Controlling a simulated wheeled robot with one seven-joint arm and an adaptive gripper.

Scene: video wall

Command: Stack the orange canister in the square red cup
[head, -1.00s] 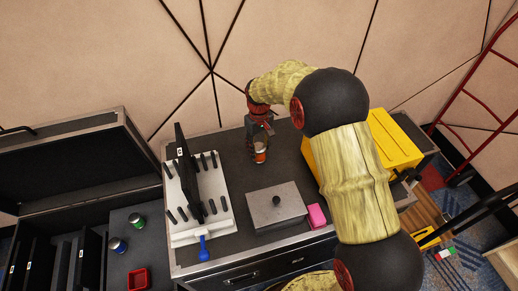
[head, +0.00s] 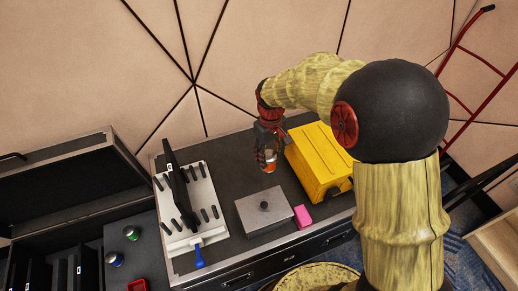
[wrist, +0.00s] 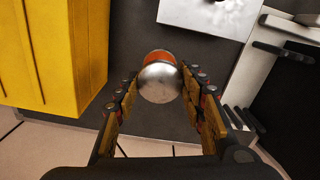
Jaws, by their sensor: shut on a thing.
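The orange canister (head: 270,162) has a metallic end and an orange band. It also shows in the wrist view, where its round silver end (wrist: 160,82) faces the camera between the fingers. My gripper (head: 269,150) is shut on it, with a finger on each side. It is over the rear part of the dark cabinet top, just left of the yellow box; any gap beneath it is hard to tell. The square red cup (head: 138,285) is at the bottom edge of the head view, in the lower left, partly cut off. It is well away from my gripper.
A white rack (head: 192,215) with black pegs and an upright dark panel stands left of the gripper. A grey lidded box (head: 263,213), a pink block (head: 302,216) and the yellow box (head: 320,160) are close by. Green (head: 131,233) and blue (head: 115,259) cans stand near the cup.

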